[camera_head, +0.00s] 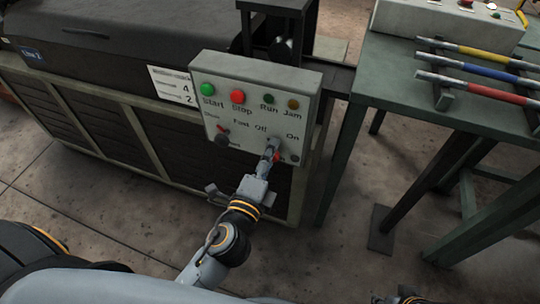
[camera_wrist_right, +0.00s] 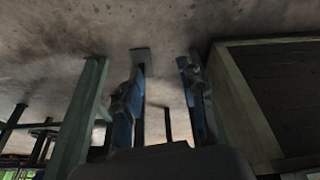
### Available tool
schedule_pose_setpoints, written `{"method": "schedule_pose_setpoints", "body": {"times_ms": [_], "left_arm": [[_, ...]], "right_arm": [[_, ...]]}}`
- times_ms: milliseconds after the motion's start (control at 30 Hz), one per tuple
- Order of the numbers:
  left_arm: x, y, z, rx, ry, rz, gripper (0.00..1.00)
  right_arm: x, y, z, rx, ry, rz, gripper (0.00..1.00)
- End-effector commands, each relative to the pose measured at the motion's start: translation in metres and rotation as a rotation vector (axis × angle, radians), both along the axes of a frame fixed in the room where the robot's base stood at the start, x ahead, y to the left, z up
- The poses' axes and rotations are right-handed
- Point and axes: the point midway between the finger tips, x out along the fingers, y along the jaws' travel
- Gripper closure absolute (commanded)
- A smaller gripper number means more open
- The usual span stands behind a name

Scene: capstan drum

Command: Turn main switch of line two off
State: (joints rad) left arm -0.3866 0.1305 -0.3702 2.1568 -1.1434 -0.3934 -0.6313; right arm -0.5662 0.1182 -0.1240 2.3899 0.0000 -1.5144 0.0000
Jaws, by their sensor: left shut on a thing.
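The grey-green control box (camera_head: 250,85) on the machine's end has a rotary switch (camera_head: 277,157) with a red part, below the words Off and On. My left gripper (camera_head: 272,146) reaches up from below and is shut on this switch. The fingers hide most of it, so I cannot tell which way it points. My right gripper (camera_wrist_right: 160,95) shows in its wrist view with its two fingers apart and nothing between them. In the head view only a bit of the right arm shows at the bottom edge.
The box also carries a green Start button (camera_head: 207,89), a red Stop button (camera_head: 238,97), Run and Jam lamps, and a speed knob (camera_head: 222,134). A blue label (camera_head: 32,53) is on the machine. A green table (camera_head: 395,75) with coloured bars stands right.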

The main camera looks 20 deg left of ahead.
Motion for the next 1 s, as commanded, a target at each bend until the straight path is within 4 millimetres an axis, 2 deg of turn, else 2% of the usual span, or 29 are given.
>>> {"method": "schedule_pose_setpoints", "body": {"times_ms": [333,867,900,1000], "left_arm": [[0.000,0.001,-0.001,-0.139,0.004,0.002,0.97],[0.000,0.000,-0.001,-0.165,0.005,0.001,0.97],[0.000,0.000,-0.001,-0.165,0.005,0.001,0.64],[0.000,0.000,-0.001,-0.164,0.005,0.001,0.44]], "right_arm": [[-0.005,-0.001,0.015,0.000,-0.008,-0.001,0.60],[-0.006,-0.001,0.018,0.000,-0.009,-0.001,0.60],[-0.006,-0.001,0.018,0.000,-0.009,-0.001,0.60],[-0.006,-0.001,0.018,0.000,-0.009,-0.001,0.60]]}}
